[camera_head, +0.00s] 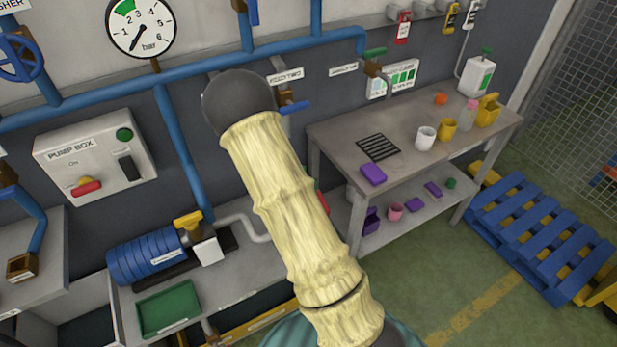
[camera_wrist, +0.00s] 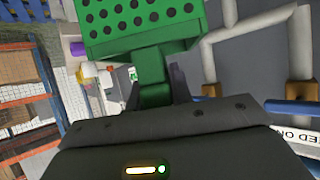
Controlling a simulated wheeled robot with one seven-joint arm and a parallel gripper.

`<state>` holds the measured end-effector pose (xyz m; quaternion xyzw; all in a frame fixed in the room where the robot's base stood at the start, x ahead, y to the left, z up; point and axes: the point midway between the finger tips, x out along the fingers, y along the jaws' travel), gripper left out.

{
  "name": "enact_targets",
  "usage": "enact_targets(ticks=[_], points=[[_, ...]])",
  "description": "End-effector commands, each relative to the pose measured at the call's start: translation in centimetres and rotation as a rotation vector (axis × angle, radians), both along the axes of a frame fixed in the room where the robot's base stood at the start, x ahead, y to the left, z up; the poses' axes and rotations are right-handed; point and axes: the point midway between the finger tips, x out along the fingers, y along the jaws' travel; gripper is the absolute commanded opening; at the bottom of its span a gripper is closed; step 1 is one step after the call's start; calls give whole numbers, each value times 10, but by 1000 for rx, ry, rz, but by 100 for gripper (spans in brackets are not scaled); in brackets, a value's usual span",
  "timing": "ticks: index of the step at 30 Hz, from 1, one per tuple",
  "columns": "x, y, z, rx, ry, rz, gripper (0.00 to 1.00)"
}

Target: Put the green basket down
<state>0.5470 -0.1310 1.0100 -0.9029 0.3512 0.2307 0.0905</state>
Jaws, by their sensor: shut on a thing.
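The green basket (camera_wrist: 142,24) fills the top of the wrist view, and its wall has rows of round dark holes. My gripper (camera_wrist: 156,84) is shut on a green part that sticks out from the basket's near side, with a dark finger at each side of it. The basket is held in front of the wrist, and no surface shows touching it. Its far side is cut off by the picture's top edge. In the head view my arm stands in the middle, and neither the gripper nor the basket can be made out there.
A grey workbench (camera_head: 335,132) with a lower shelf holds a white mug (camera_head: 425,138), a yellow mug (camera_head: 447,130) and a purple block (camera_head: 372,174). A green tray (camera_head: 168,310) lies on a low bench by a blue motor (camera_head: 147,257). Blue pallets (camera_head: 545,235) lie right. Pipes line the wall.

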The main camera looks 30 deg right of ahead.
Motion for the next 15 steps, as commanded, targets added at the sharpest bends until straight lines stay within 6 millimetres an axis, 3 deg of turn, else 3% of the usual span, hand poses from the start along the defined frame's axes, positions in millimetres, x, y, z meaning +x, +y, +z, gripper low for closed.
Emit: enact_targets(ticks=[8, 15], points=[[9, 50, -49, 0, 5, 338, 0], [-1, 105, -130, 0, 3, 619, 0]])
